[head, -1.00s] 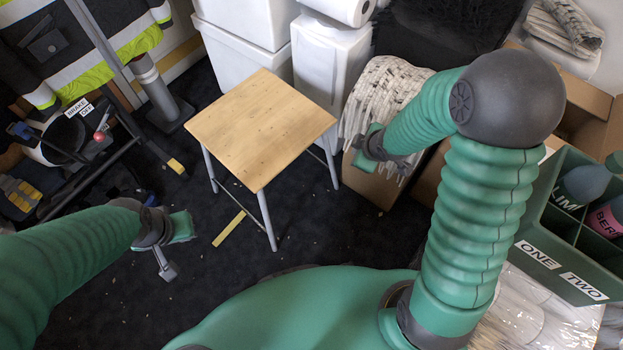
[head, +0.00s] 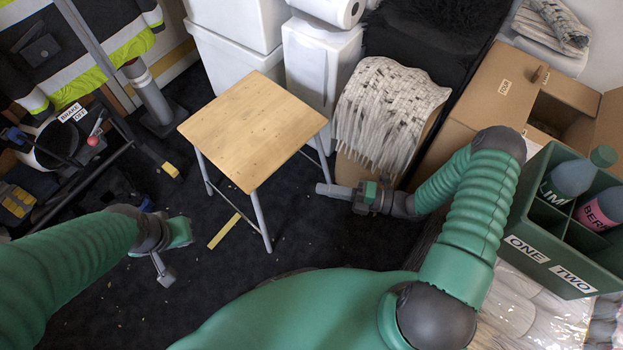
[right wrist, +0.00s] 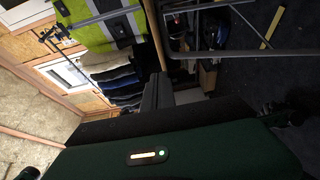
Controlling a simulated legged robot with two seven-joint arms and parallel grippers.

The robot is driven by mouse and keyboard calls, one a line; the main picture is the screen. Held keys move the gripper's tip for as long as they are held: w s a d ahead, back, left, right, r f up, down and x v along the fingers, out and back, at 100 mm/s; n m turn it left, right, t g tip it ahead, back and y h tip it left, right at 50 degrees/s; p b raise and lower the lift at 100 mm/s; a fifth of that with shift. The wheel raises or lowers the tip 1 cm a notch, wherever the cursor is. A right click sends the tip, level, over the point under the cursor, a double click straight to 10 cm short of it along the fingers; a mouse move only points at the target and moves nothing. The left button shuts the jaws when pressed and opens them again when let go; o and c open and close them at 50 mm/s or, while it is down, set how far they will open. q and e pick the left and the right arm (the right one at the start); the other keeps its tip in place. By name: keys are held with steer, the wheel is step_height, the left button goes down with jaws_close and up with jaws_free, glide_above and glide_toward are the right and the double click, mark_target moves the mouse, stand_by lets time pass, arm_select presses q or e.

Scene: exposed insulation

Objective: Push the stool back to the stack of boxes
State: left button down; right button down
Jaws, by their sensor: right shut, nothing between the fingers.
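The stool (head: 250,125) has a square light-wood seat and grey metal legs and stands upright on the dark floor. White boxes (head: 236,60) are stacked just behind it; I cannot tell whether the seat touches them. My right gripper (head: 322,190) is shut and empty, low at the stool's right side, its tip close to the right leg; contact is unclear. In the right wrist view, the dark fingers (right wrist: 155,95) point toward the seat's edge and the stool's metal tubes (right wrist: 200,40). My left gripper (head: 172,258) hangs front-left of the stool, apart from it; its jaws are unclear.
A cardboard box draped with pale fringed cloth (head: 390,115) stands right of the stool. A green bottle crate (head: 545,245) is at the right. A wheeled frame (head: 100,165) stands left. A yellow strip (head: 224,231) lies on the floor.

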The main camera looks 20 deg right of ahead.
mark_target(284, 163)
steer(key=shift+w+a+b, duration=1.95)
steer(key=shift+w+a, duration=2.15)
steer(key=shift+a, duration=0.1)
steer(key=w, duration=0.2)
steer(key=w+a+b, duration=0.1)
steer(key=shift+w+f, duration=0.1)
steer(key=shift+w, duration=0.35)
